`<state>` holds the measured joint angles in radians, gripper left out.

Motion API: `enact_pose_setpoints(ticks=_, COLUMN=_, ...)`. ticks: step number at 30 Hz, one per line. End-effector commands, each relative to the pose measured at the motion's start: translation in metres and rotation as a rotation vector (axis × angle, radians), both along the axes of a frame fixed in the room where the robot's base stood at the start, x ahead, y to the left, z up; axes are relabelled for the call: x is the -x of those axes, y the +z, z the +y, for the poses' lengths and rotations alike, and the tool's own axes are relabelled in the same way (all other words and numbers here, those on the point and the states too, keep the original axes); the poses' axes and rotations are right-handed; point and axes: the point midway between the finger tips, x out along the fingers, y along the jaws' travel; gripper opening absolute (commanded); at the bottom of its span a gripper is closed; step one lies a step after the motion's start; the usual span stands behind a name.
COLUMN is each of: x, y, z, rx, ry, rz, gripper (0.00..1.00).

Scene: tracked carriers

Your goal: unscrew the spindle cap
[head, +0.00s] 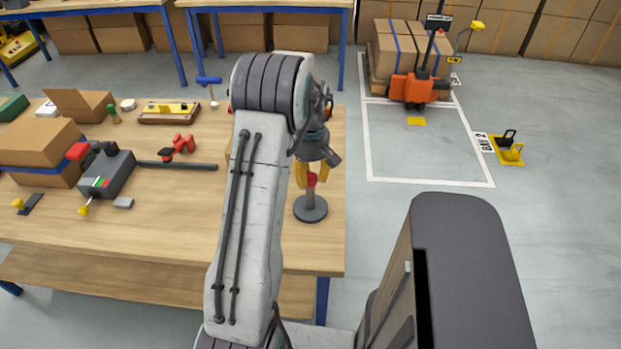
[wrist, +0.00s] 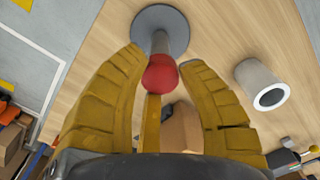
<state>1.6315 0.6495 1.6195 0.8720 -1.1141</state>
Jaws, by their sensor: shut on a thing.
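The spindle stands upright on a dark round base (head: 310,209) near the right end of the wooden bench. Its red cap (head: 311,179) is at the top of the post. In the wrist view the red cap (wrist: 161,74) sits in line with the grey post and round base (wrist: 160,27). My gripper (head: 306,174) has come down over the cap from above and is shut on it, its yellow fingers around it. I cannot tell how far the cap is threaded on.
A grey hollow cylinder (wrist: 262,85) is beside the spindle in the wrist view. A grey box with levers (head: 107,175), a dark bar (head: 190,166), a red clamp (head: 180,147) and cartons (head: 40,142) are left on the bench. The bench's right edge is close.

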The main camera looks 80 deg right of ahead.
Motion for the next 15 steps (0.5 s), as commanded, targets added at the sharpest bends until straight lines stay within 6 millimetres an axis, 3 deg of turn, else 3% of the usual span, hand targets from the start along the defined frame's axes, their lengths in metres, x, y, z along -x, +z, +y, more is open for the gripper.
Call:
enact_pose_setpoints(ticks=2, x=0.0001, y=-0.0019, z=0.0015, rx=-0.006, ry=-0.001, rz=0.000, gripper=0.14)
enact_pose_setpoints(ticks=3, x=0.0001, y=-0.0019, z=0.0015, rx=-0.006, ry=-0.001, rz=0.000, gripper=0.39)
enact_pose_setpoints(ticks=9, x=0.0000, y=-0.0012, z=0.0009, rx=-0.004, ry=-0.003, rz=0.000, gripper=0.57)
enact_pose_setpoints(ticks=15, x=0.0000, y=-0.0005, z=0.0004, rx=-0.001, ry=-0.003, rz=0.000, gripper=0.58)
